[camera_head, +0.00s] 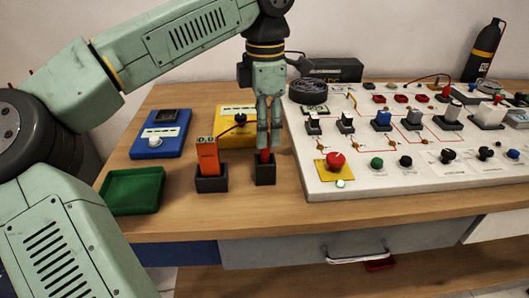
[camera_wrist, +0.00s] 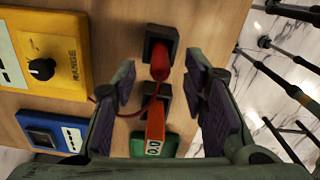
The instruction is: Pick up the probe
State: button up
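The red probe (camera_head: 265,156) stands upright in a small black holder (camera_head: 265,174) near the table's front edge. In the wrist view the probe (camera_wrist: 160,62) lies between my fingers, nearer their far end, with its black holder (camera_wrist: 163,36) around its base. My gripper (camera_head: 267,146) points down directly over the probe, with its fingertips around or just above the probe's top. In the wrist view my gripper (camera_wrist: 160,77) is open, with clear gaps on both sides of the probe. The fingers hide part of the probe in the head view.
An orange device (camera_head: 208,156) with a small display stands in another black holder close left. A thin red cable runs to the yellow meter (camera_head: 236,132) behind. A blue meter (camera_head: 161,140) and green tray (camera_head: 133,190) sit left. The white panel (camera_head: 400,186) fills the right.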

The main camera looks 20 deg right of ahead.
aim_at(265, 156)
notch_tip(265, 156, down, 4)
jog(key=shift+f+p, duration=0.25)
jog(key=shift+p, duration=0.2)
jog(key=shift+c, duration=0.2)
grip_shut()
